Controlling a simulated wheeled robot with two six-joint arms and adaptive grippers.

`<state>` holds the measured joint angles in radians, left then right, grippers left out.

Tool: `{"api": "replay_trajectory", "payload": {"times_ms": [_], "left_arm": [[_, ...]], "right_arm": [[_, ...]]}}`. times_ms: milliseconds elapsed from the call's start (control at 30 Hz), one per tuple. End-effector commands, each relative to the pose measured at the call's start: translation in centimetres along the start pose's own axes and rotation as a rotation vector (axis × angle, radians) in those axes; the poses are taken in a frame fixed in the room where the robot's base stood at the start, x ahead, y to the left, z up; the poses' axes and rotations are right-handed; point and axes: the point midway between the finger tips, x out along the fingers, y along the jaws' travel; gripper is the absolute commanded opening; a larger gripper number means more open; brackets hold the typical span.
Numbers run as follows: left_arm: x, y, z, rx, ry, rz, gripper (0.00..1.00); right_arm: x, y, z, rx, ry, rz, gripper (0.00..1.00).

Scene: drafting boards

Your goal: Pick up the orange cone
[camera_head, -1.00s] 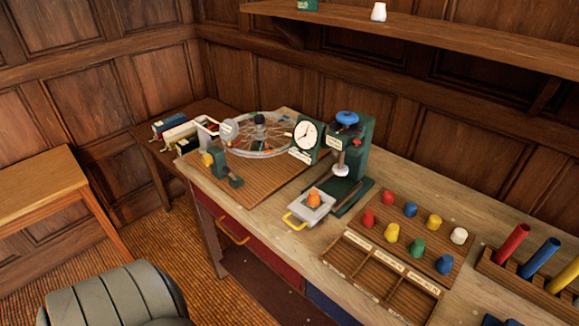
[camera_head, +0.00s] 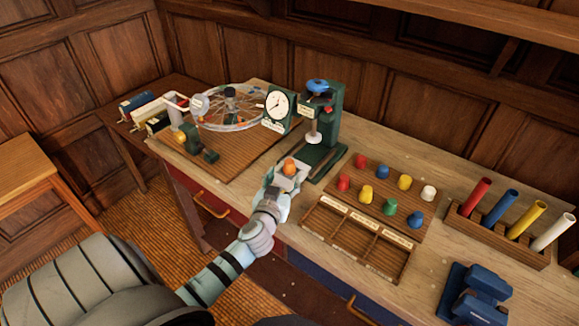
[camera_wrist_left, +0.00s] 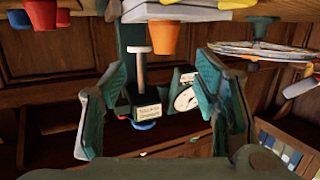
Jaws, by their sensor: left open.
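The orange cone (camera_head: 290,167) stands on the small pale tray (camera_head: 303,171) at the foot of the green press. In the left wrist view, which is upside down, the cone (camera_wrist_left: 164,38) hangs below the tray (camera_wrist_left: 190,13), beyond the open fingers and between them from side to side. My left gripper (camera_head: 282,181) reaches in from the front, just before the cone, and hides part of the tray. Its two teal fingers (camera_wrist_left: 160,82) are spread wide with nothing between them. My right gripper is not in view.
The green press (camera_head: 322,130) stands right behind the tray. A board with coloured pegs (camera_head: 372,210) and a sectioned wooden box (camera_head: 352,240) lie to the right. A wire wheel (camera_head: 228,108) and a dial (camera_head: 277,106) stand to the left.

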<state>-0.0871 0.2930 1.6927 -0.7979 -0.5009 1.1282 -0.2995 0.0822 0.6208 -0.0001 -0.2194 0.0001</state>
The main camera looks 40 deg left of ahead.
Motion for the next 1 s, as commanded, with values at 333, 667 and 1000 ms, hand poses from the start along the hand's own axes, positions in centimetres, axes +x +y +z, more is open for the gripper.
{"api": "replay_trajectory", "payload": {"times_ms": [333, 667, 1000], "left_arm": [[6.2, -0.4, 0.3, 0.001, -0.001, -0.001, 0.56], [9.4, -0.7, 0.5, 0.000, -0.003, 0.000, 0.56], [9.3, -0.6, 0.5, 0.000, -0.003, 0.000, 0.12]], "right_arm": [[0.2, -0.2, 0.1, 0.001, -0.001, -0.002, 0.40], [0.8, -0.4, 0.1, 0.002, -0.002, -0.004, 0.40], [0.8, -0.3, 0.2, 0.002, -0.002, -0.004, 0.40]]}}
